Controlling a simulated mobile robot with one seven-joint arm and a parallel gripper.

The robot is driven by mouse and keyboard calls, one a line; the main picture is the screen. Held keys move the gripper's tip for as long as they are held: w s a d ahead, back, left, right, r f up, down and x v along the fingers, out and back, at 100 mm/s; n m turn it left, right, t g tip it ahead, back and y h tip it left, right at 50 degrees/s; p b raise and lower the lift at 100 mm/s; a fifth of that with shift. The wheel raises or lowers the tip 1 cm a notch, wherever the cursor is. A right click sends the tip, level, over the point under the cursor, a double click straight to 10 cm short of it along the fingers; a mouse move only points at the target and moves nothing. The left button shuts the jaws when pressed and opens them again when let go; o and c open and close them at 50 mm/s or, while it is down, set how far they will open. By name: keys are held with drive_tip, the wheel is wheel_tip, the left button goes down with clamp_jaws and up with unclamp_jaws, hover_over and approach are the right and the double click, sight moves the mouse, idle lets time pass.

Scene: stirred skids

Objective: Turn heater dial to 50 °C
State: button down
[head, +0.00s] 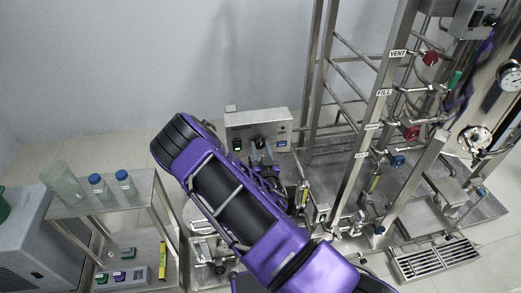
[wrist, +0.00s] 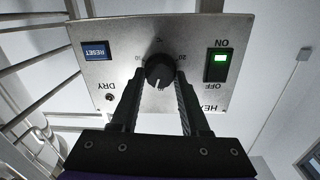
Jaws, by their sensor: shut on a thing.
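The heater dial (wrist: 159,70) is a round black knob on a steel heater panel (wrist: 110,66), which appears upside down in the wrist view. A pale pointer mark on the dial faces the lower edge of that picture. Small scale numbers show beside it; those behind the fingers are hidden. My gripper (wrist: 159,78) is shut on the dial, with one black finger on each side of it. In the head view the heater box (head: 258,118) stands beyond my purple arm, and the dial (head: 259,143) shows just above my gripper (head: 260,158).
The panel also has a green-lit ON/OFF switch (wrist: 218,65), a blue RESET button (wrist: 95,51) and a DRY lamp (wrist: 109,97). A steel pipe frame (head: 365,130) stands to the right. A cart (head: 130,190) with blue-capped bottles stands to the left.

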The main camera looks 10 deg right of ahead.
drive_tip(key=m+b, duration=0.2)
drive_tip(key=m, duration=0.2)
drive_tip(key=shift+d+f+b, duration=0.1)
drive_tip(key=shift+b, duration=0.25)
drive_tip(key=shift+m+b, duration=1.35)
drive_tip(key=shift+m, duration=0.45)
drive_tip(key=shift+y, duration=0.3)
drive_tip(key=shift+c, duration=1.9)
unclamp_jaws()
drive_tip(key=s+p, duration=0.2)
drive_tip(key=s, duration=1.5)
drive_tip(key=shift+s+a+r, duration=0.2)
drive_tip(key=shift+a+r, duration=0.05)
drive_tip(key=shift+r, duration=0.2)
